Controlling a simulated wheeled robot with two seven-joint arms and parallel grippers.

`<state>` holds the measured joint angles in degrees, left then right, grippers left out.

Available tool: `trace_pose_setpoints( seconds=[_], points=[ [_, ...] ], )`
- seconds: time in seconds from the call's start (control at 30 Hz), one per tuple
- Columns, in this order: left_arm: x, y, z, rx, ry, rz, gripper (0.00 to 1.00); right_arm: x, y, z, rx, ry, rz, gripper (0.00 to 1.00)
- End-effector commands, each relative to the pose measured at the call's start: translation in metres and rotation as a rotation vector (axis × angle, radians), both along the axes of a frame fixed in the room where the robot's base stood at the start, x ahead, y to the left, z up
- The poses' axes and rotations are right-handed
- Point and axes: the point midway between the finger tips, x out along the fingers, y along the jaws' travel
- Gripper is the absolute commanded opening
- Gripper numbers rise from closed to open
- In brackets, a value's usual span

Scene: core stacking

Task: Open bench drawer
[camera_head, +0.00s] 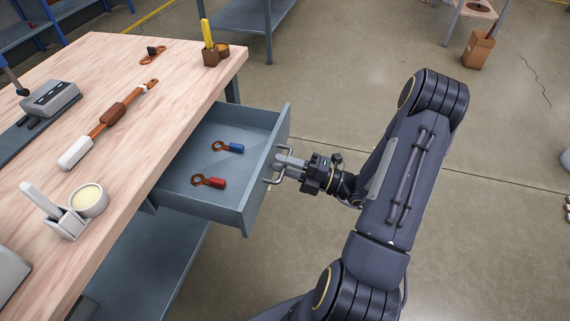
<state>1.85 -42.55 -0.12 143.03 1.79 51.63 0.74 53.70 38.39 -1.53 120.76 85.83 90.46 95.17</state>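The grey bench drawer (170,186) is pulled out from under the wooden workbench (150,135), with its inside showing. A blue-handled tool (236,148) and a red-handled tool (217,183) lie in it. The metal drawer handle (269,180) is on the drawer's front panel. My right gripper (283,163) is at the handle, with its fingers around or against the bar. They look closed on it, though the far finger is partly hidden. My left gripper is not in view.
On the bench top are a cup of cream-coloured stuff (89,199), a brown-and-white tool (107,123), a grey box device (50,99) and a yellow-handled tool in a holder (208,42). A brown bin (479,49) stands far right.

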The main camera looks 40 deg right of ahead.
Motion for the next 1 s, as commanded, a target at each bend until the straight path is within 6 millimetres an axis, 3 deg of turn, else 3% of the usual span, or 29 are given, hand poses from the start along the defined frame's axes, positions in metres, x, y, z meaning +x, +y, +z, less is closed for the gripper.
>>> trace_pose_setpoints(
  seconds=[0.17, 0.53, 1.0],
  points=[
    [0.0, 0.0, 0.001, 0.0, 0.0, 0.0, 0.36, -0.01, -0.009, -0.003, -0.002, 0.001, -0.003, 0.25],
    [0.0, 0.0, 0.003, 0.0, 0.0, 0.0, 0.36, -0.055, -0.043, -0.014, 0.0, 0.001, -0.003, 0.25],
    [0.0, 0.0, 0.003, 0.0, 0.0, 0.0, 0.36, -0.061, -0.047, -0.015, 0.0, 0.0, 0.0, 0.25]
  ],
)
